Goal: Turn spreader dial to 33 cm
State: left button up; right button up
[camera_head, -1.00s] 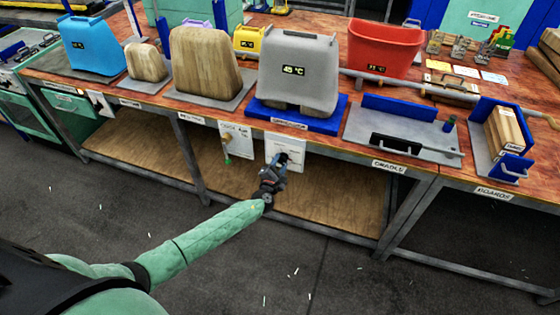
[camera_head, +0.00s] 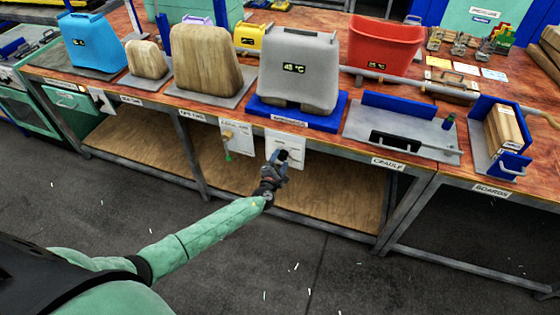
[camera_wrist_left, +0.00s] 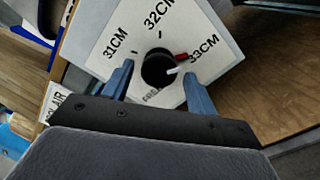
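The spreader dial (camera_wrist_left: 158,69) is a round black knob on a white card (camera_wrist_left: 112,28) marked 31CM, 32CM and 33CM. A red mark (camera_wrist_left: 181,57) sits at the knob's right edge, on the side of the 33CM label. A white pointer (camera_wrist_left: 174,70) lies just below it. More lettering below the knob is partly hidden. My left gripper (camera_wrist_left: 159,74) is open, with one blue finger on each side of the knob; contact cannot be made out. In the head view the left gripper (camera_head: 277,162) is in front of the card (camera_head: 296,149) on the bench front. My right gripper is out of view.
The bench (camera_head: 350,151) carries a grey 45 °C press form (camera_head: 299,70) on a blue base above the card. A second card (camera_head: 237,138) with a green tag hangs to its left. A wooden shelf (camera_head: 330,190) lies below.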

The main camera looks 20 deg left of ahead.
pick_arm(q)
jog(key=shift+s, duration=0.4)
jog(key=s+b, duration=0.1)
jog(key=s, duration=0.6)
jog(key=shift+a+b, duration=0.15)
jog(key=shift+b, duration=0.15)
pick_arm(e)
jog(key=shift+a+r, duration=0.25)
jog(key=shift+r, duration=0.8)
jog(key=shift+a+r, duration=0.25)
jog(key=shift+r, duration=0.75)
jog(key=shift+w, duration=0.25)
